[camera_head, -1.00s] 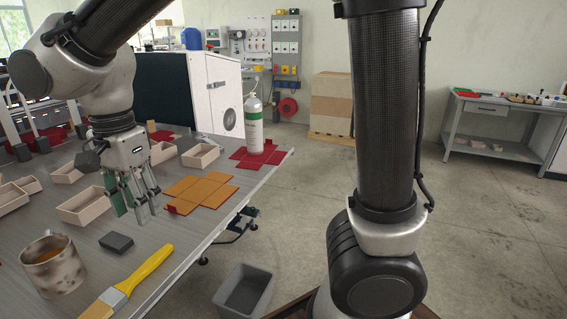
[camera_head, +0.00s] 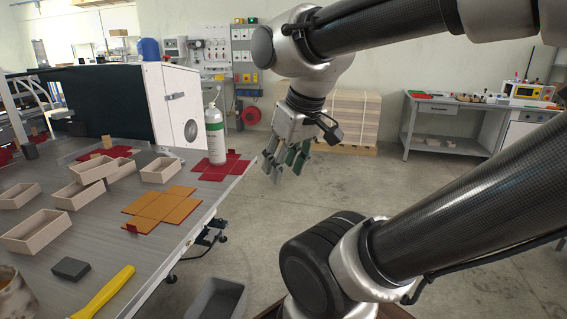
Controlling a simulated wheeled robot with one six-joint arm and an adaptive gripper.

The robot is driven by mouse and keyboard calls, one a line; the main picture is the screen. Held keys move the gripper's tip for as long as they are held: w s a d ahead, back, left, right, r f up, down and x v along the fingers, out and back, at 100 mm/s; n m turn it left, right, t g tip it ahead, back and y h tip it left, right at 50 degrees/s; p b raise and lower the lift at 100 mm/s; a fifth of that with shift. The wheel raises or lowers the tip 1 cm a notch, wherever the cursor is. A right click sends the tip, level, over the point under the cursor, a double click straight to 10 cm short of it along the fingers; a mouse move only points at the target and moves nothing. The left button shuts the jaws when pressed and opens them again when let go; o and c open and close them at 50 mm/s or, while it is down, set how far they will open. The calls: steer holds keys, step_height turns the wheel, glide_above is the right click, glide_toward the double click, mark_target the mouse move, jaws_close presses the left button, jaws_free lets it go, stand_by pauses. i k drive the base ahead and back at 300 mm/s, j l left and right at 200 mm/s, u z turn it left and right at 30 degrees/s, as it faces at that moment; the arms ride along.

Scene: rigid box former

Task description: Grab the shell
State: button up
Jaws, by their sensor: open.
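Several pale open box shells stand on the grey workbench (camera_head: 100,255). One shell (camera_head: 35,233) is at the front left and another (camera_head: 162,171) is nearer the back. A group in the middle includes a shell (camera_head: 78,197) with another (camera_head: 93,168) just behind it, seeming to rest partly on its neighbours. Which shell is meant cannot be told. My gripper (camera_head: 284,163) is open and empty, its green-padded fingers pointing down. It hangs to the right of the bench edge, well apart from every shell.
A flat orange box blank (camera_head: 163,209) and a red one (camera_head: 222,168) lie near the bench's right edge, with a white-green bottle (camera_head: 214,138) by the red one. A dark block (camera_head: 71,268), a yellow-handled brush (camera_head: 104,293) and a mug (camera_head: 14,296) are in front. A grey bin (camera_head: 216,300) stands below.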

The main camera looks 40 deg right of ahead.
mark_target(38, 230)
steer(key=i+l+u, duration=0.2)
steer(key=u, duration=0.2)
steer(key=i+l+u, duration=0.5)
steer(key=u, duration=0.3)
steer(key=l, duration=0.1)
